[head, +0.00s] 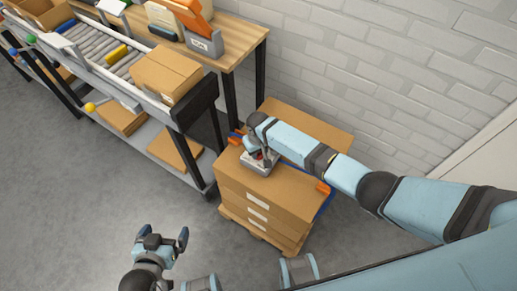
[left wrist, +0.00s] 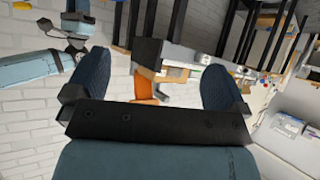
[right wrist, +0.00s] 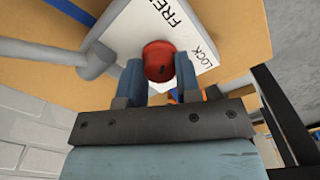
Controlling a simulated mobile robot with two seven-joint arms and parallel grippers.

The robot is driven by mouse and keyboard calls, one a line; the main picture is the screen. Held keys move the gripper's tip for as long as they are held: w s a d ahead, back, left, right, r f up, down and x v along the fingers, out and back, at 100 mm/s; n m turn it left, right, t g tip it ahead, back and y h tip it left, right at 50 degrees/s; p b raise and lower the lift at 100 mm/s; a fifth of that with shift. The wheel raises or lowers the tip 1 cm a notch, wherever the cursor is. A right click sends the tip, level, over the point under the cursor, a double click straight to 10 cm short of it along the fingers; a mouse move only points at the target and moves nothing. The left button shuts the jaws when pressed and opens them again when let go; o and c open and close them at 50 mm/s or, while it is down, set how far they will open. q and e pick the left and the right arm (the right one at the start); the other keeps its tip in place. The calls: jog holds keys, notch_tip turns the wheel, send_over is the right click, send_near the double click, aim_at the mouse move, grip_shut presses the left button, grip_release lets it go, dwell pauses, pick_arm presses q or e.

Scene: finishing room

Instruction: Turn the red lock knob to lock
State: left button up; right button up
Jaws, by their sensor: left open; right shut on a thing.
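The red lock knob (right wrist: 158,58) stands on a white plate (right wrist: 205,62) printed FREE and LOCK. The plate shows on top of a cardboard box stack (head: 280,190) in the head view. My right gripper (head: 262,154) is over the plate, its two fingers shut on the knob's sides, as the right wrist view shows. A small dark mark shows on the knob, but I cannot tell its setting. In the head view the knob is mostly hidden by the gripper. My left gripper (head: 163,236) is open and empty over the floor, left of the stack.
A roller conveyor (head: 98,62) with a box (head: 166,74) runs at the upper left. A wooden table (head: 236,36) stands behind it. Blue strap and orange corner pieces (head: 322,187) edge the stack. A white brick wall (head: 400,70) is behind. Floor at the lower left is clear.

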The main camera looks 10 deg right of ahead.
jog(key=shift+s+r+m+p, duration=0.1)
jog(key=shift+r+m+p, duration=0.15)
jog(key=shift+m+p, duration=0.5)
jog(key=m+p, duration=0.1)
jog(key=m, duration=0.1)
jog(key=shift+a+m+p, duration=0.1)
jog(key=shift+m+p, duration=0.25)
jog(key=shift+p, duration=0.05)
jog(key=m+p, duration=0.2)
jog(key=m, duration=0.2)
jog(key=shift+f+m, duration=0.15)
jog(key=shift+m, duration=0.15)
jog(key=m+p, duration=0.1)
jog(key=m, duration=0.2)
jog(key=shift+m, duration=0.3)
jog(key=m, duration=0.3)
jog(key=shift+f, duration=0.1)
jog(key=shift+m, duration=0.4)
